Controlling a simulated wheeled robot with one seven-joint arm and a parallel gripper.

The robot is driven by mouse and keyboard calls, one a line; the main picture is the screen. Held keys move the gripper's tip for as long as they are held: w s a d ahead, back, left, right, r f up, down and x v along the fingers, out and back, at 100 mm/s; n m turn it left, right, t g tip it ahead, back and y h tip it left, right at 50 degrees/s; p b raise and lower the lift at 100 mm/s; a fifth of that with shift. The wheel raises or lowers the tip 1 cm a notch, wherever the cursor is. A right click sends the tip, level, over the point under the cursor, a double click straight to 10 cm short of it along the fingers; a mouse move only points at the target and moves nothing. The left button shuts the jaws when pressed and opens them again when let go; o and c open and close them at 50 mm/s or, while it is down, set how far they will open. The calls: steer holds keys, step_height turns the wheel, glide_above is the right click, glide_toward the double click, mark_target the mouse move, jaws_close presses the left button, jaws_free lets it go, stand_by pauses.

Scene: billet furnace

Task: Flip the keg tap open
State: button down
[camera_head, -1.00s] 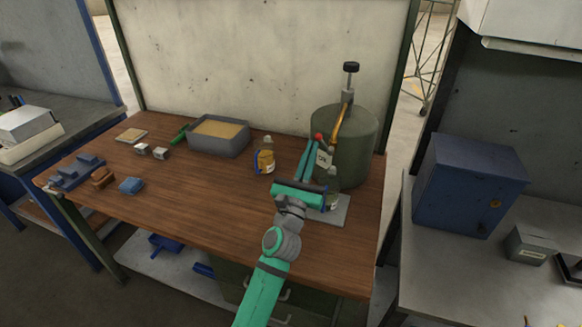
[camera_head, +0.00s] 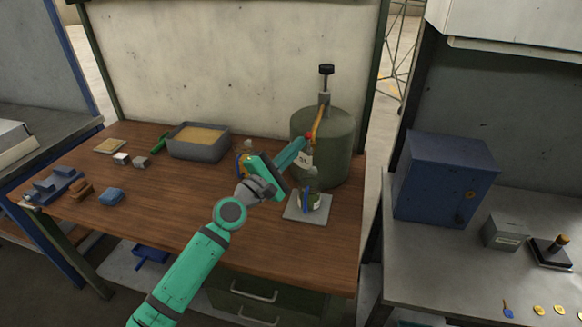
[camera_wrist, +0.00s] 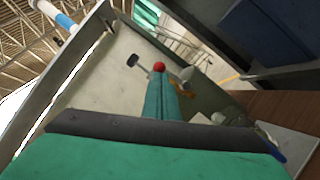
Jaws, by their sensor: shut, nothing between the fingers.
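The green keg (camera_head: 336,150) stands at the back right of the wooden workbench, with a black-topped pump (camera_head: 326,72) above it. A yellow-orange hose or lever piece (camera_head: 317,122) runs down its front left side to a red knob (camera_head: 310,137), the tap part. My gripper (camera_head: 304,142) is shut and its fingertips are right at the red knob. In the wrist view the red knob (camera_wrist: 159,66) shows just beyond the tips of my gripper (camera_wrist: 157,82); contact cannot be told. A jar (camera_head: 313,197) stands on a grey plate (camera_head: 294,214) below the tap.
A bottle with amber contents (camera_head: 243,165) stands partly behind my arm. A grey bin (camera_head: 174,149) sits at the back. Small blocks and a blue piece (camera_head: 112,197) lie at the left. A blue cabinet (camera_head: 440,180) stands on the right bench.

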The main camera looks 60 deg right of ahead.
steer(key=shift+s+r+m, duration=0.1)
steer(key=shift+s+m, duration=0.05)
steer(key=shift+m, duration=0.25)
stand_by(0.4)
steer(key=w+f+v, duration=0.1)
steer(key=w+v, duration=0.1)
steer(key=v, duration=1.1)
steer(key=shift+w+d, duration=0.3)
steer(key=shift+d, duration=0.1)
steer(key=shift+s+d+f, duration=0.1)
steer(key=shift+s, duration=0.05)
